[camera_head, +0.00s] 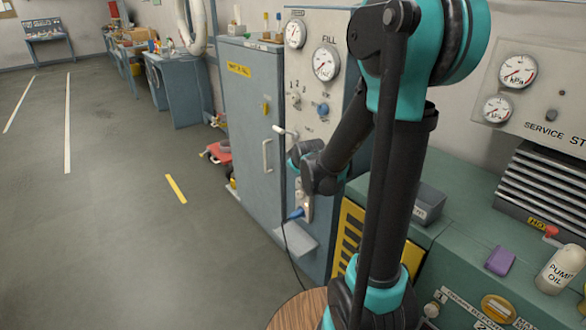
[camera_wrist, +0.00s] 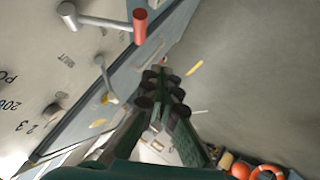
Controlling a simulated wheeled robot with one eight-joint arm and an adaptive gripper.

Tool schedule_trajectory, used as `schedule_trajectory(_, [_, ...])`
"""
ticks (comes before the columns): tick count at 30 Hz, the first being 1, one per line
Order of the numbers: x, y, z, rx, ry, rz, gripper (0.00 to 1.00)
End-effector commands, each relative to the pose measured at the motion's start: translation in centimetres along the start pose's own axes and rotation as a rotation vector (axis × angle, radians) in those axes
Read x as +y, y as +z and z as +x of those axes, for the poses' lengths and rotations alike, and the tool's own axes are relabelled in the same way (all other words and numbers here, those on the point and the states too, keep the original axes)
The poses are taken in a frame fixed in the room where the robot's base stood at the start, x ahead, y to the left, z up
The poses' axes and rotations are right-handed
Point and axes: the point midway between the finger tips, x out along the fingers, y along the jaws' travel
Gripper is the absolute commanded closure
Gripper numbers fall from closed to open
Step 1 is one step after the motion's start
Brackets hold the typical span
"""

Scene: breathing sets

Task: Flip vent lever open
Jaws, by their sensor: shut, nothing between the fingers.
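The vent lever (camera_wrist: 105,22) shows at the top left of the wrist view. It is a pale grey bar on a round pivot, with a red grip (camera_wrist: 139,26) at its outer end. In the head view a pale lever (camera_head: 284,131) sticks out from the light grey panel (camera_head: 318,93), just above my gripper (camera_head: 304,158). My gripper also shows in the wrist view (camera_wrist: 163,78). Its green fingers with black pads are shut and empty. The fingers are apart from the lever, to its lower right in the wrist view. My arm covers part of the panel in the head view.
A blue cabinet (camera_head: 247,110) with a pale door handle (camera_head: 267,156) stands left of the panel. A blue plug (camera_head: 296,213) with a cable is low on the panel. A green bench (camera_head: 462,262) is at the right. The floor (camera_head: 100,210) at left is mostly clear.

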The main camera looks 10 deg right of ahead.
Motion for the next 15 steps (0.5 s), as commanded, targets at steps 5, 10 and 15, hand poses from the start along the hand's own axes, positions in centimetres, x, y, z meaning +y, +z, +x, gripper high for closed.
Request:
schedule_trajectory(5, [-0.7, 0.1, -2.3, 0.001, -0.001, -0.001, 1.00])
schedule_trajectory(10, [-1.2, 0.2, -4.3, 0.001, -0.001, -0.001, 1.00])
schedule_trajectory(15, [-1.6, 0.1, -5.8, 0.001, -0.001, 0.000, 1.00])
